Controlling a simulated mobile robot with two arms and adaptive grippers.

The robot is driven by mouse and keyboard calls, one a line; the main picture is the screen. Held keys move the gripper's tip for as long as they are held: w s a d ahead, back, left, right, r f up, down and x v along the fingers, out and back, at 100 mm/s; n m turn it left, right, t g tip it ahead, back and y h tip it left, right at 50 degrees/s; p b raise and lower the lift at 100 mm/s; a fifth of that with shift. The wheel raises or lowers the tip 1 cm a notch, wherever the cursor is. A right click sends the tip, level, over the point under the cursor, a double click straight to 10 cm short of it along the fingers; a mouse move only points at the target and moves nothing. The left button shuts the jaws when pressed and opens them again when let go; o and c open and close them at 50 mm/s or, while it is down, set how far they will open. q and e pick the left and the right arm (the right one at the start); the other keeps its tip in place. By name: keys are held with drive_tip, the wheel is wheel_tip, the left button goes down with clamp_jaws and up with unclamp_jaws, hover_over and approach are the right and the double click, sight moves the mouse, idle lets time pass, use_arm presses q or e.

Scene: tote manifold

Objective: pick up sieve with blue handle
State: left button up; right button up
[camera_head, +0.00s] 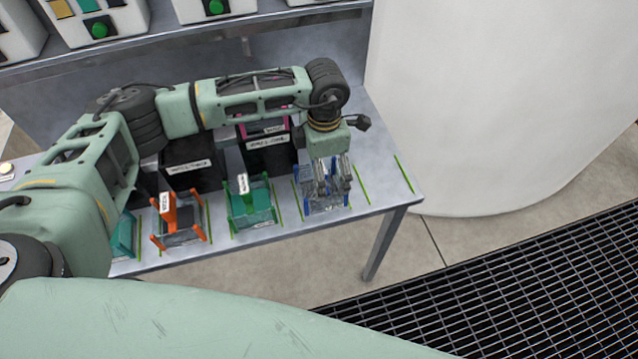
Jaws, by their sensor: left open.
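The sieve with the blue handle (312,203) sits at the right end of a row on the metal table, between green line marks. Its blue frame and clear body show partly; the rest is hidden behind my gripper. My left gripper (335,188) points down over the right part of this sieve. It is open, with its fingers at the sieve's upper part. I cannot tell whether the fingers touch it. My right gripper does not show.
A green-handled sieve (250,207), an orange-handled sieve (180,224) and a teal one (123,235) stand to the left. Black labelled totes (268,157) stand behind. The table's front right corner (418,200) is bare. A large white rounded body (490,90) rises at right.

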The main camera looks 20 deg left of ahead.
sight(304, 179)
use_arm(q)
drive_tip(key=f, duration=0.1)
drive_tip(key=f+p, duration=0.1)
drive_tip(key=f, duration=0.1)
drive_tip(key=f+p, duration=0.1)
drive_tip(key=shift+s+a+f, duration=0.2)
drive_tip(key=shift+a+f, duration=0.05)
drive_tip(key=shift+f, duration=0.55)
drive_tip(key=c, duration=0.5)
drive_tip(key=shift+w, duration=0.1)
drive_tip(key=c, duration=0.8)
drive_tip(key=shift+r, duration=0.1)
